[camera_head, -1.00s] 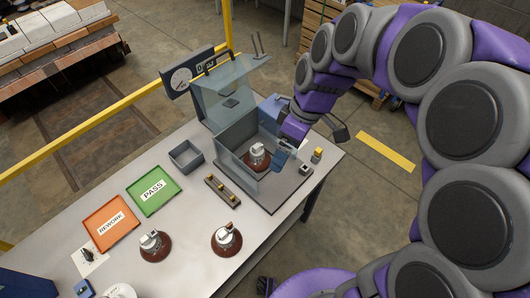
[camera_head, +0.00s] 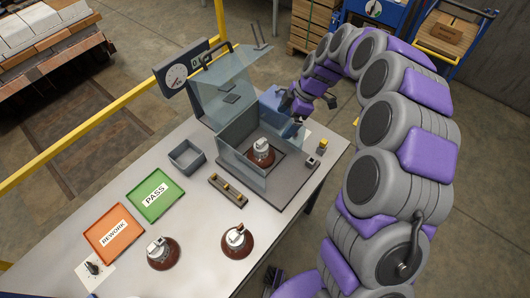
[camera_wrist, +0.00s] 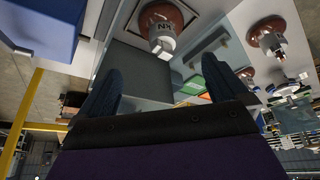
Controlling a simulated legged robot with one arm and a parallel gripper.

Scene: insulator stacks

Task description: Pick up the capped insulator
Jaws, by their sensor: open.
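Three brown insulators with pale metal caps are in view. One insulator (camera_head: 262,153) stands upright inside the clear-walled test enclosure (camera_head: 238,160); its cap carries dark lettering in the wrist view (camera_wrist: 163,38). Two others stand on the table front, a left one (camera_head: 162,254) and a right one (camera_head: 236,241). I cannot tell from looks alone which is meant by capped. My gripper (camera_wrist: 160,85) is open and empty, its two dark fingers spread apart. In the head view my gripper (camera_head: 296,127) is at the enclosure's right side, beside the insulator and apart from it.
A green PASS tray (camera_head: 155,191) and an orange REWORK tray (camera_head: 115,232) lie on the left of the table. A grey bin (camera_head: 187,157), a slotted bar (camera_head: 228,189) and a dial gauge (camera_head: 180,78) are near the enclosure. A blue box (camera_head: 271,104) is behind my gripper.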

